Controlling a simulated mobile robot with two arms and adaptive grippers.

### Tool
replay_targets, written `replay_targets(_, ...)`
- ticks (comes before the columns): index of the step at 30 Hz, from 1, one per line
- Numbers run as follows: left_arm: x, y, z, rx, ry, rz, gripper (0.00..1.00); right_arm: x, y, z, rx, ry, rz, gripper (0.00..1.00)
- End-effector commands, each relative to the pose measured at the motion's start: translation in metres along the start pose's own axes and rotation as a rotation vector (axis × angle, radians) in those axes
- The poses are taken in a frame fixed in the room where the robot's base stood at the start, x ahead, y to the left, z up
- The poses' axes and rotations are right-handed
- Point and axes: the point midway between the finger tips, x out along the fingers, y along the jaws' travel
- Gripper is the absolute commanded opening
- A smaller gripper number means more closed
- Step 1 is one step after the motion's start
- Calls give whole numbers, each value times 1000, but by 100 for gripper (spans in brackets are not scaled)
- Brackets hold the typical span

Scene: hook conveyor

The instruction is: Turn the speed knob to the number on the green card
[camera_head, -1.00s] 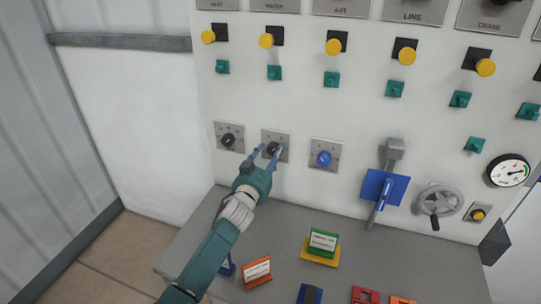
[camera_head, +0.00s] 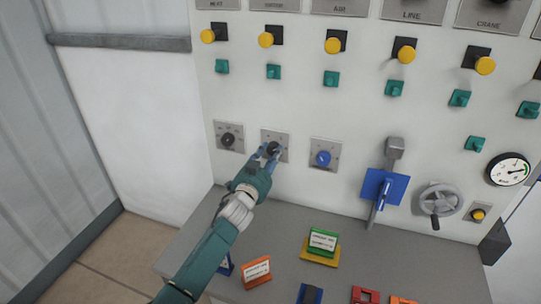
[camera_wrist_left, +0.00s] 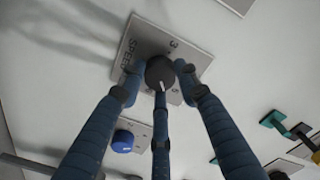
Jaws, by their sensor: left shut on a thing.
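The black speed knob (camera_head: 273,148) sits on a grey square plate in the middle of a row of three on the white panel. In the left wrist view the knob (camera_wrist_left: 160,73) carries a white pointer line aimed toward the bottom of the picture. Its plate (camera_wrist_left: 145,40) reads SPEED, with a 3 near one edge; other markings are partly hidden by fingers. My left gripper (camera_head: 268,151) is shut on the knob, with its blue fingers around it. The green card (camera_head: 323,241) stands on the grey desk; its print is too small to read. My right gripper is not in view.
A dark knob (camera_head: 229,138) and a blue knob (camera_head: 323,158) flank the speed knob. A blue lever (camera_head: 384,193) and a handwheel (camera_head: 439,202) are farther right. An orange card (camera_head: 256,272) stands on the grey desk (camera_head: 205,230) near my left arm.

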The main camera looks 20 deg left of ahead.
Motion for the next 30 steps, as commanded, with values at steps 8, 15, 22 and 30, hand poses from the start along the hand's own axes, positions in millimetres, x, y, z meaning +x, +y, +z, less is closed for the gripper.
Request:
replay_targets(8,-1,2,8,266,-14,5,7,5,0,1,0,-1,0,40)
replay_targets(15,-1,1,9,478,-15,7,7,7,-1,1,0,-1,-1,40)
replay_targets(22,-1,0,9,633,-15,7,7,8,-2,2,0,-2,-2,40)
replay_targets(30,-1,0,8,734,-16,7,7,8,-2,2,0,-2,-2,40)
